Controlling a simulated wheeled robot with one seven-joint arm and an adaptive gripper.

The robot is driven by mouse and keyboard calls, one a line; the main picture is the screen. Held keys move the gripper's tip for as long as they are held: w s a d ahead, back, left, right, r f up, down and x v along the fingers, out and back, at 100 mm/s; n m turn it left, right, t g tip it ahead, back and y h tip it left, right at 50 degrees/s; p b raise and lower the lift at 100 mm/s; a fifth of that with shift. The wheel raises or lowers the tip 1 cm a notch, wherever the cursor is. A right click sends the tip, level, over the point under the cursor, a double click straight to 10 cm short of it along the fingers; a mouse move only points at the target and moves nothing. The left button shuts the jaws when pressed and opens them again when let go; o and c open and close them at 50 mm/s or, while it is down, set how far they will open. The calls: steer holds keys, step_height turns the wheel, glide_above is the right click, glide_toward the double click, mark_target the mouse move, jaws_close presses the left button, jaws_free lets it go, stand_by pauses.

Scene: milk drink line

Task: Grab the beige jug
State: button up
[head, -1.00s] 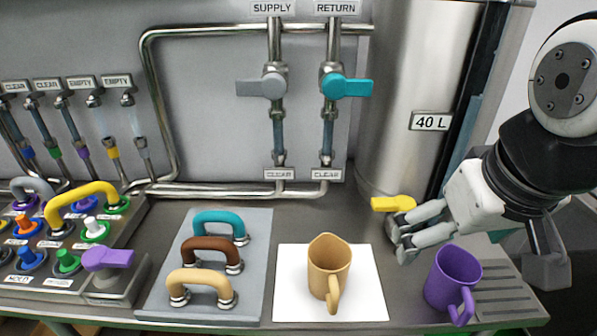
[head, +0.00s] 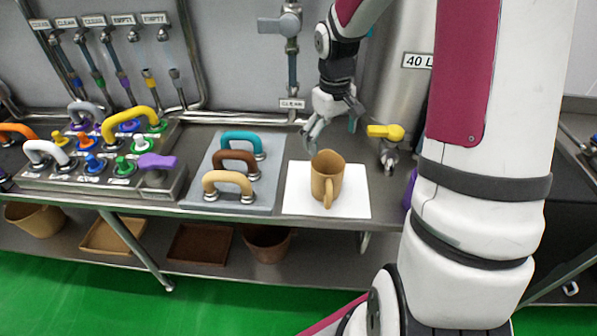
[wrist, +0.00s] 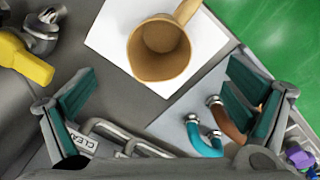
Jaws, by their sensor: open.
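The beige jug (head: 326,178) stands upright on a white square mat (head: 296,199) on the steel counter, its handle toward the front. My gripper (head: 318,139) is above and behind the jug in the head view, apart from it and pointing down. In the wrist view the jug (wrist: 160,48) shows its open, empty mouth, with the handle toward the top right. The two teal-padded fingers of my gripper (wrist: 160,105) are spread wide, and nothing is between the pads.
A grey plate (head: 209,152) with teal, brown and beige handles stands left of the mat. A yellow valve lever (head: 386,131) is on the right. A control panel (head: 100,186) with several knobs is further left. My arm hides most of the purple mug (head: 408,188).

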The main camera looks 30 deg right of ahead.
mark_target(329, 177)
steer(key=shift+d+f+p, duration=0.2)
steer(key=shift+f+p, duration=0.1)
steer(key=shift+f, duration=3.35)
steer(key=shift+d+f+p, duration=0.15)
steer(key=shift+f+p, duration=0.15)
steer(key=shift+f, duration=3.3)
steer(key=c, duration=1.2)
